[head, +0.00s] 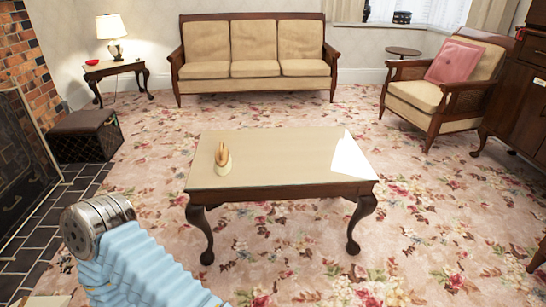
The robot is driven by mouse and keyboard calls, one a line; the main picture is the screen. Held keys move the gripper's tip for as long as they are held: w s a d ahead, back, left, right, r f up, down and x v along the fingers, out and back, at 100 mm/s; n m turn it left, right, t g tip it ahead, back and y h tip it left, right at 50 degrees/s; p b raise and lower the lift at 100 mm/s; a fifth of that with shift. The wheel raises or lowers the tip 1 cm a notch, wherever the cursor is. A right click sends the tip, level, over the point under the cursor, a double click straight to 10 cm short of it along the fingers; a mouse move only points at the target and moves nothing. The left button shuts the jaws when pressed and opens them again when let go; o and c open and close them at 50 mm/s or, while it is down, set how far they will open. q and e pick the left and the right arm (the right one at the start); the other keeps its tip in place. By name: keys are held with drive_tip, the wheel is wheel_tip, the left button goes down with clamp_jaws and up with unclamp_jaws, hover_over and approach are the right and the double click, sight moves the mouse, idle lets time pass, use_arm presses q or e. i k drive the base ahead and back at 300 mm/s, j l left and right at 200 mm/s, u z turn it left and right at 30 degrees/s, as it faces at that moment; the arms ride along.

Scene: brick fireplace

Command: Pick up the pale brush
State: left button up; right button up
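The pale brush (223,160) sits on the left part of the coffee table (275,172). It has a tan upright part and a whitish base, and it is small in the picture, so fine detail is hard to tell. Nothing touches it except the tabletop. A light blue ribbed arm part of mine with a grey metal end shows at the lower left, well apart from the brush. Neither of my grippers shows in the head view.
A sofa (252,69) stands behind the table, and an armchair (436,92) is at the right. A dark box (85,136) and a fireplace screen (22,150) are at the left. A side table (116,68) holds a lamp (111,27). Flowered carpet is open around the table.

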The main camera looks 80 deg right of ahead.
sight(223, 162)
drive_tip(key=z, duration=2.2)
